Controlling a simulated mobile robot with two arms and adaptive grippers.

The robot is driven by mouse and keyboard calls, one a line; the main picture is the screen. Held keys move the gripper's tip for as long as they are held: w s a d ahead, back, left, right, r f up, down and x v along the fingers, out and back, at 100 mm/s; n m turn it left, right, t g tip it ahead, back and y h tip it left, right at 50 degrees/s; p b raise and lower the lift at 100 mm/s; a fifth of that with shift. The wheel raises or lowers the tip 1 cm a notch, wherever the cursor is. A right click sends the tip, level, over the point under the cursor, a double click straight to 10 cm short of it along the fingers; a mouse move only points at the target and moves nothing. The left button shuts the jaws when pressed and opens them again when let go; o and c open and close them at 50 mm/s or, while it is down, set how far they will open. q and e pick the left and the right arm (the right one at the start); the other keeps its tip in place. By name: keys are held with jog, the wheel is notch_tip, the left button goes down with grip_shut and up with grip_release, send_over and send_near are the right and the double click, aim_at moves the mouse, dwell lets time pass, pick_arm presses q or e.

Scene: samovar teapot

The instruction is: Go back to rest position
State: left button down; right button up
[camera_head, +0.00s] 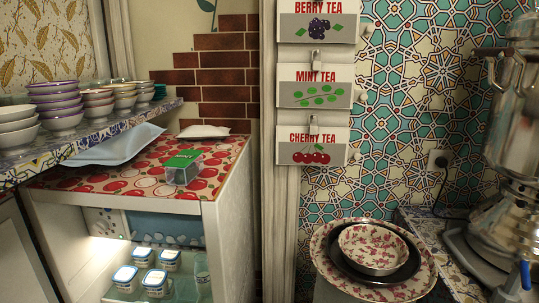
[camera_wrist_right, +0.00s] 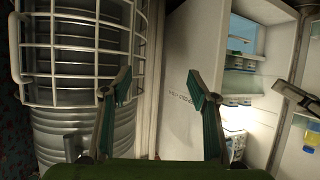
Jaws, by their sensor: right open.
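My right gripper (camera_wrist_right: 158,82) shows in the right wrist view. Its two fingers stand wide apart with nothing between them. Behind the gap are a pale vertical post and the white side of a cabinet. The fingers appear clear of both, though the exact distance is hard to judge. Neither gripper shows in the head view, and I cannot make out my left gripper in either view.
A ribbed metal cylinder behind a white wire rack (camera_wrist_right: 85,60) stands left of the fingers; an open lit fridge (camera_wrist_right: 240,70) is right. A green-lidded box (camera_head: 182,168) sits on the cherry-patterned top (camera_head: 120,178). Stacked bowls (camera_head: 58,108), a floral bowl (camera_head: 372,247) and a samovar (camera_head: 515,130) stand around.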

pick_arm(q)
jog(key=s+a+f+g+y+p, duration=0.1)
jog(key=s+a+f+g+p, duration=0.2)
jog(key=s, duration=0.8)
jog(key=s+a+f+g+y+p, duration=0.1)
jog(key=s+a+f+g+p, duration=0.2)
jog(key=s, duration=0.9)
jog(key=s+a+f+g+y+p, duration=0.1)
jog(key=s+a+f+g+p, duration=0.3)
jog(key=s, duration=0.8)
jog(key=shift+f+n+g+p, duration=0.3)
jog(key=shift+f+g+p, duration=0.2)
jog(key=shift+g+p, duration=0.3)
pick_arm(e)
jog(key=s+d+f+g+h, duration=0.1)
jog(key=s+d+f+g, duration=0.2)
jog(key=s, duration=0.8)
jog(key=s+d+f+g+h, duration=0.1)
jog(key=s+d+f+g, duration=0.2)
jog(key=s, duration=0.9)
jog(key=s+d+f+g+h, duration=0.1)
jog(key=s+d+f+g, duration=0.3)
jog(key=s, duration=0.8)
jog(key=shift+f+m+g, duration=0.3)
jog(key=shift+f+g, duration=0.2)
jog(key=shift+g, duration=0.3)
